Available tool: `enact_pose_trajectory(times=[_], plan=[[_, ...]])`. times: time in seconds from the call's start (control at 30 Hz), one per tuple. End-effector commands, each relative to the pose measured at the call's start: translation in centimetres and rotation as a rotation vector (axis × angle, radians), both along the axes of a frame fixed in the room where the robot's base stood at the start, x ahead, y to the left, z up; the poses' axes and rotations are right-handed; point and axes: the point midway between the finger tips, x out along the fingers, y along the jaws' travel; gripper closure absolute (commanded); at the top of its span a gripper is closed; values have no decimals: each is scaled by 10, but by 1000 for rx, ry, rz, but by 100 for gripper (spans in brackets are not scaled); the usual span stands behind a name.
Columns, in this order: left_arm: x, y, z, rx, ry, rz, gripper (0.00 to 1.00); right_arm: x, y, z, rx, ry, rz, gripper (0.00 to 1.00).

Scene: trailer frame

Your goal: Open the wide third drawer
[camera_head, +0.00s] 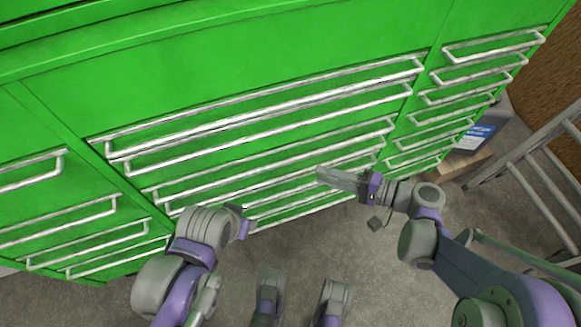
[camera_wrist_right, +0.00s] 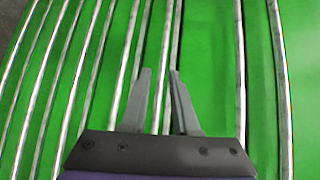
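The green cabinet (camera_head: 215,62) has a wide middle column of drawers with long silver bar handles. The third wide drawer's handle (camera_head: 270,164) runs across the middle of the column, and its drawer looks shut. My right gripper (camera_head: 322,177) reaches in from the right, in front of the lower wide handles. In the right wrist view its two fingers (camera_wrist_right: 160,72) are apart, with a handle bar showing in the gap; I cannot tell whether they straddle it. No grip is visible. My left gripper (camera_head: 243,227) is by the cabinet's lower front, mostly hidden by its own wrist; its fingers are unclear.
Narrow drawers with silver handles flank the wide column at left (camera_head: 60,215) and right (camera_head: 490,50). A metal ladder (camera_head: 540,165) and a dark box with a blue label (camera_head: 475,137) stand at the right. Grey floor (camera_head: 330,245) lies open before the cabinet.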

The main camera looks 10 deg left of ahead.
Motion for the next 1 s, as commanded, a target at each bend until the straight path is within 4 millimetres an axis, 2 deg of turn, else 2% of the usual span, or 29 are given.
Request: enact_pose_trajectory(times=[0.03,0.23,0.6,0.7,0.83,1.0], plan=[[1,0,-8,0,3,0,50,4,0,-7,33,0,0,72],[1,0,-11,0,4,0,50,9,13,-6,75,-3,6,72],[2,0,-21,0,7,0,50,20,80,-16,73,-2,6,72],[2,0,-22,0,7,0,50,23,93,-17,72,-2,5,72],[3,0,-24,0,8,0,50,25,103,-19,72,-2,3,72],[3,0,-24,0,8,0,50,26,106,-19,71,-2,2,72]])
